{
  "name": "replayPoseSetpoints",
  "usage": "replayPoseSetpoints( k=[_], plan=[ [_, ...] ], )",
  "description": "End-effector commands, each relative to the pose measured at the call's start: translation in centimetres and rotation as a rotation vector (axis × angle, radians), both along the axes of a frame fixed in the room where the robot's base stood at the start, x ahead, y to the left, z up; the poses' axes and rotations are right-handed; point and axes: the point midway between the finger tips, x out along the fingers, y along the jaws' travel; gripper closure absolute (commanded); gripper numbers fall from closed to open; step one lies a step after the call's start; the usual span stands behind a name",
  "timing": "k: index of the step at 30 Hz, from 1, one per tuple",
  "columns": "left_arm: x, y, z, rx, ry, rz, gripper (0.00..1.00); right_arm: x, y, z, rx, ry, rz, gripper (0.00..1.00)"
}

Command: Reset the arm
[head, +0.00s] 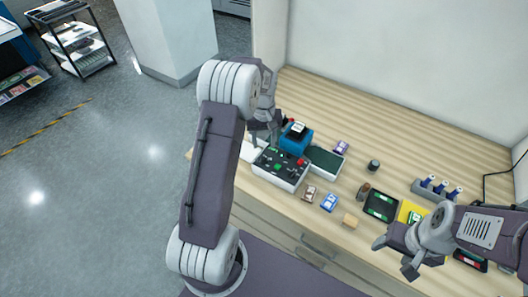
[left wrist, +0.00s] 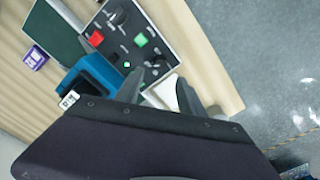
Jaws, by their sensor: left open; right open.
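My left arm rises at the middle of the head view and bends over the table. Its gripper (head: 265,130) hangs beside the blue device (head: 296,138), partly hidden by its own wrist. In the left wrist view the left gripper (left wrist: 165,88) is open, with a white piece (left wrist: 164,93) visible between and beyond its fingers; I cannot tell whether they touch it. The control box (head: 280,168) with red and green buttons lies just past the fingers and also shows in the left wrist view (left wrist: 125,40). My right gripper (head: 398,250) is open and empty near the table's front edge.
A green pad (head: 324,160) lies beside the control box. Small packs (head: 329,202), a wooden block (head: 350,220), a black tray (head: 381,205), a yellow sheet (head: 411,211) and a rack of blue-and-white bottles (head: 437,188) stand to the right. The table's back strip is clear.

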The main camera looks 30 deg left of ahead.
Motion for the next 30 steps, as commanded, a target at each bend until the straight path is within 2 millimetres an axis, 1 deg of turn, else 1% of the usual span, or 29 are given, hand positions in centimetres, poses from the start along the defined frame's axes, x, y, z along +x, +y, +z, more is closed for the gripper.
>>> replayPoseSetpoints(
  k=[3, 5, 17, 18, 19, 21, 22, 23, 24, 26, 27, 29, 30],
  plan=[
    [0.0, 0.0, 0.9, 0.0, 0.0, 0.0, 0.54, 0.0, 0.0, -0.2, 0.0, 0.0, 0.0, 0.38],
    [0.0, 0.0, 1.0, -0.001, 0.001, 0.0, 0.54, 0.0, 0.0, -0.2, 0.0, 0.0, 0.0, 0.38],
    [0.0, 0.0, 1.0, -0.001, 0.001, -0.001, 0.54, 0.0, 0.0, -0.2, 0.0, 0.0, 0.0, 0.38],
    [0.0, -0.3, 0.8, -0.001, 0.001, -0.007, 0.54, 0.0, 0.0, -0.4, 0.0, 0.0, 0.0, 0.38],
    [0.3, -0.6, 0.9, 0.002, -0.01, -0.016, 0.54, 0.0, 0.0, -0.7, 0.0, 0.0, 0.0, 0.38],
    [1.1, -1.8, 2.3, 0.013, -0.057, -0.046, 0.54, 0.0, 0.0, -1.5, 0.0, 0.0, 0.0, 0.38],
    [0.8, -2.6, 2.8, 0.013, -0.068, -0.063, 0.54, 0.0, 0.0, -2.0, 0.0, 0.0, 0.0, 0.38],
    [0.1, -3.5, 3.2, 0.013, -0.07, -0.081, 0.54, 0.0, 0.0, -2.4, 0.0, 0.0, 0.0, 0.38],
    [-1.3, -4.9, 3.4, 0.012, -0.074, -0.109, 0.54, 0.0, 0.0, -3.1, 0.0, 0.0, 0.0, 0.38],
    [-3.9, -6.8, 3.2, 0.009, -0.079, -0.162, 0.54, 0.0, 0.0, -3.9, 0.0, 0.0, 0.0, 0.38],
    [-5.6, -7.9, 2.9, 0.007, -0.083, -0.2, 0.54, 0.0, 0.0, -4.4, 0.0, 0.0, 0.0, 0.38],
    [-8.5, -9.2, 2.1, 0.005, -0.086, -0.263, 0.54, 0.0, 0.0, -4.9, 0.0, 0.0, 0.0, 0.38],
    [-10.5, -9.9, 1.4, 0.003, -0.089, -0.305, 0.54, 0.0, 0.0, -5.2, 0.0, 0.0, 0.0, 0.38]
  ],
)
